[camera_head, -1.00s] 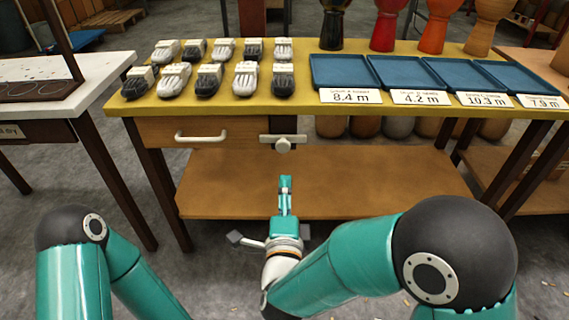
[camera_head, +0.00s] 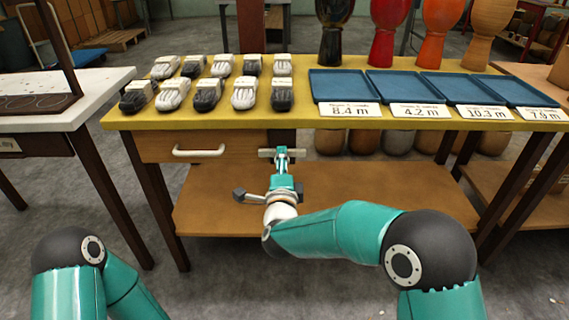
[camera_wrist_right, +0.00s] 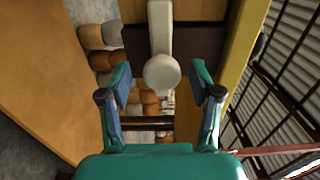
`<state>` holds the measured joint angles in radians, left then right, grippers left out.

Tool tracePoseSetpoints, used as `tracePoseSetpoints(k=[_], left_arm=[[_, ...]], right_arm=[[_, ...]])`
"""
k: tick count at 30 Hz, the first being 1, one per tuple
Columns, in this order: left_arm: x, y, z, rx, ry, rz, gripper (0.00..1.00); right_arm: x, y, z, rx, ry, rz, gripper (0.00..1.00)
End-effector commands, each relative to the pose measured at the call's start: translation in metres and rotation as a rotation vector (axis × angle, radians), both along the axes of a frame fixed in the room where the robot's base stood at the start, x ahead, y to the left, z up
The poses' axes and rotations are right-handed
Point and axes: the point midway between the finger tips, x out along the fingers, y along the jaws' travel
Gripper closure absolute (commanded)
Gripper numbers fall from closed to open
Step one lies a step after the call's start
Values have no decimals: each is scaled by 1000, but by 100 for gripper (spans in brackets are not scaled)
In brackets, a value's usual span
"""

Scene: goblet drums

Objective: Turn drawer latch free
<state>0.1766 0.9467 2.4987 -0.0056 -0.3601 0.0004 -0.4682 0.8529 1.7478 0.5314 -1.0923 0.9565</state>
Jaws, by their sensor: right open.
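The drawer latch (camera_head: 265,153) is a pale bar with a round knob on a dark plate at the right end of the wooden drawer front (camera_head: 158,145). In the head view my right gripper (camera_head: 282,152) covers most of it. In the right wrist view the latch knob (camera_wrist_right: 162,73) shows between the two fingertips of my right gripper (camera_wrist_right: 160,80), with a gap on each side. The right gripper is open. The drawer is shut and has a white handle (camera_head: 198,152). My left gripper is not in view; only part of the left arm shows.
The yellow tabletop (camera_head: 330,118) overhangs the drawer. Grey and white bundles (camera_head: 207,95), blue trays (camera_head: 345,86) with number cards and several goblet drums (camera_head: 388,30) stand on it. A lower wooden shelf (camera_head: 400,190) lies below. A white table (camera_head: 60,120) stands to the left.

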Motion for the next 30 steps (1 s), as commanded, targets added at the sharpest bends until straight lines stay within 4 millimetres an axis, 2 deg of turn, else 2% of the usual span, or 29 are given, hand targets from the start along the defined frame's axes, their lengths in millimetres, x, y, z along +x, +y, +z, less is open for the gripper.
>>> tracePoseSetpoints(k=[5,14,24,25,26,30], left_arm=[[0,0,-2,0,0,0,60],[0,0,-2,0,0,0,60],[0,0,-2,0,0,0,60],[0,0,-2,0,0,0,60],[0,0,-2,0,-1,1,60],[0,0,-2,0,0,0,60]], right_arm=[[12,0,0,1,0,0,36],[13,0,0,0,0,1,36],[13,0,0,0,1,0,93],[13,0,0,0,1,0,97],[13,-8,0,1,1,-4,96],[13,-3,-1,-5,2,-4,96]])
